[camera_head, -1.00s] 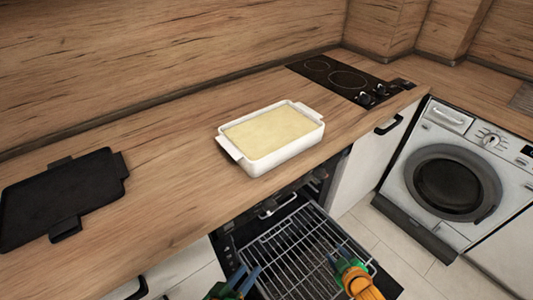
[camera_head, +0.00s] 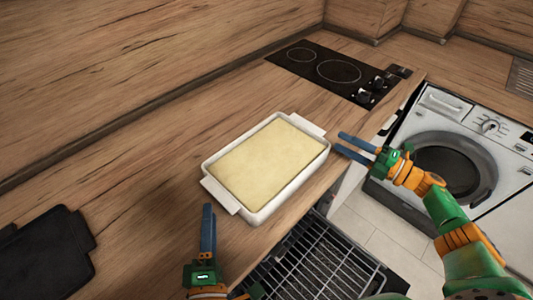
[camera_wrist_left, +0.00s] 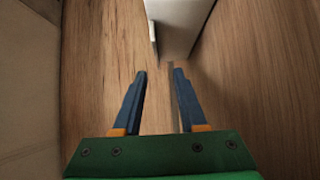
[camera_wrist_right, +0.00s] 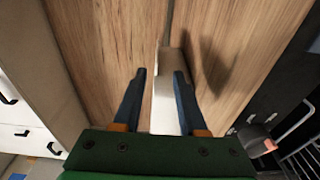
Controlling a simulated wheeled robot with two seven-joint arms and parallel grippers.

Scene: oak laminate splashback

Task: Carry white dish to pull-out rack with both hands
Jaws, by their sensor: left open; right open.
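The white dish (camera_head: 290,192), rectangular with a pale yellow filling, sits on the wooden counter near its front edge. It has a handle tab at each end. My left gripper (camera_head: 208,220) is open just in front of the left tab (camera_head: 220,194). The dish also shows at the top of the left wrist view (camera_wrist_left: 180,28), beyond the fingertips. My right gripper (camera_head: 352,146) is open beside the right tab (camera_head: 307,125). In the right wrist view the white tab (camera_wrist_right: 166,95) lies between the open fingers. The pull-out rack (camera_head: 315,262) is extended below the counter.
A black tray (camera_head: 45,255) lies on the counter at the left. A black cooktop (camera_head: 335,70) with knobs is behind the dish. A washing machine (camera_head: 450,150) stands at the right.

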